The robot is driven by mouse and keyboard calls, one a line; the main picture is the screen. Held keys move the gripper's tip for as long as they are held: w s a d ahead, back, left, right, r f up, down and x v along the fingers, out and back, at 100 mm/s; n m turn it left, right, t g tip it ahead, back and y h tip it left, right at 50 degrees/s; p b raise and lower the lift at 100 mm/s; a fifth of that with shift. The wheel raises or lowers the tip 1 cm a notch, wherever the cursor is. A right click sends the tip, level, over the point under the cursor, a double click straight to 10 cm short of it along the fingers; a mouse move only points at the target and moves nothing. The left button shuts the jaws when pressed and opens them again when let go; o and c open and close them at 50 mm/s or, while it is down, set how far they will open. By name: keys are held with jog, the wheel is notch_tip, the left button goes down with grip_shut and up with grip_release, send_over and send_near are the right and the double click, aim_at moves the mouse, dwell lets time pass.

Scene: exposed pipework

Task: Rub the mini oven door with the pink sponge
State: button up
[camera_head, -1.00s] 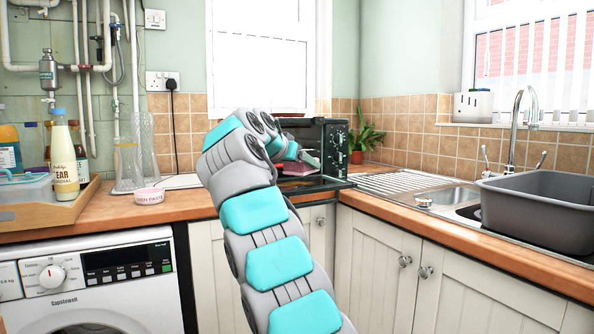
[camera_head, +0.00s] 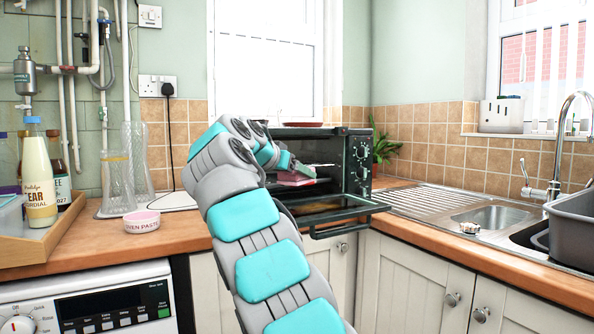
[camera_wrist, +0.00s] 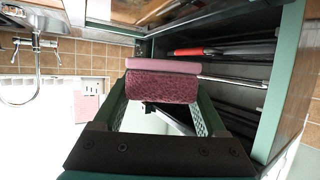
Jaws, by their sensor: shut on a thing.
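The mini oven (camera_head: 359,160) is a dark green box on the counter corner. Its door (camera_head: 335,210) is folded down open, its front edge jutting past the counter. The pink sponge (camera_head: 293,178) is at the oven's mouth, above the open door, partly hidden by my arm. My gripper (camera_head: 300,170) is shut on it. In the wrist view my gripper (camera_wrist: 163,92) has the sponge (camera_wrist: 160,84), with a dark pink rough layer and a paler layer, between its fingertips. I cannot tell whether the sponge touches the door.
Inside the oven are racks and a red-edged item (camera_wrist: 197,51). A pink-rimmed oven paste tub (camera_head: 141,221), glass vases (camera_head: 135,165) and a wooden tray (camera_head: 50,238) with bottles stand left. The sink (camera_head: 490,217) lies right. A plant (camera_head: 384,147) stands behind the oven.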

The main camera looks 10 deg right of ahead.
aim_at(310, 206)
jog(key=shift+s+d+f, duration=0.2)
jog(key=shift+d+f, duration=0.1)
jog(key=shift+f, duration=0.2)
jog(key=shift+a+f+b, duration=0.15)
jog(key=shift+f+b, duration=1.2)
jog(key=shift+f, duration=0.7)
jog(key=shift+f+b, duration=0.75)
jog(key=shift+w, duration=0.1)
jog(key=shift+w+d+r, duration=0.1)
jog(key=shift+w+d, duration=0.15)
jog(key=shift+d, duration=0.65)
jog(key=shift+w+d, duration=0.25)
jog(key=shift+d, duration=0.6)
